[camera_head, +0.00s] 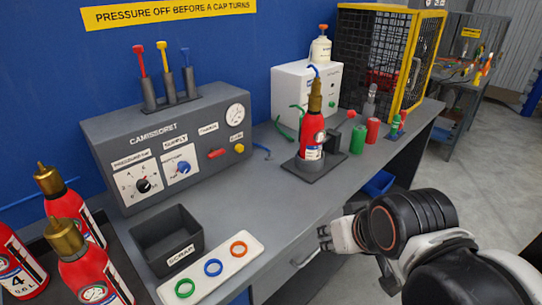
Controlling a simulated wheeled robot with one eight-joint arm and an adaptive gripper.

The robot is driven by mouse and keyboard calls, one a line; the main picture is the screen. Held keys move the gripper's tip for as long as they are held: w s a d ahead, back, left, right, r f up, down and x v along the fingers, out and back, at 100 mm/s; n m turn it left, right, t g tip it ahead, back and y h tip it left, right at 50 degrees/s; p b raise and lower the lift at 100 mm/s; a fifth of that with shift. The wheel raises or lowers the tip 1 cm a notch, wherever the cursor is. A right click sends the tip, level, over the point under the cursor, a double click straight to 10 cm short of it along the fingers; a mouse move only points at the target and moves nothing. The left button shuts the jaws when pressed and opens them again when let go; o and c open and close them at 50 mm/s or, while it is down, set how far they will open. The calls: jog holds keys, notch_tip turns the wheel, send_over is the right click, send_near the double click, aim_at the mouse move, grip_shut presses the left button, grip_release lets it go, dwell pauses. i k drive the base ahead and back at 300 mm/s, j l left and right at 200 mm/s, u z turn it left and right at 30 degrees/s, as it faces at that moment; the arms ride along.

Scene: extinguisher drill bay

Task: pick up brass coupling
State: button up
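No separate loose brass coupling can be made out. Brass-coloured parts show on top of the red extinguisher (311,136) standing on a dark base plate, with a brass neck (315,97). Brass caps also sit on the red extinguishers at lower left, one upper (48,179) and one nearer (63,237). My gripper (324,238) is at the front edge of the bench, below and to the right of the standing extinguisher and apart from it. Its fingers are small and partly turned away, so I cannot tell whether they are open. No held object shows.
The grey bench (270,205) carries a control box (180,140), a dark scrap bin (166,240), a white tray (215,268) with coloured rings, and green and red cylinders (358,138). A yellow-framed cage (387,60) stands behind. Bare bench lies between tray and extinguisher.

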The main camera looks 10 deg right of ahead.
aim_at(316, 90)
jog(key=l+u, duration=0.3)
jog(key=l, duration=0.35)
jog(key=l+u, duration=0.25)
jog(key=l, duration=0.4)
jog(key=k, duration=0.05)
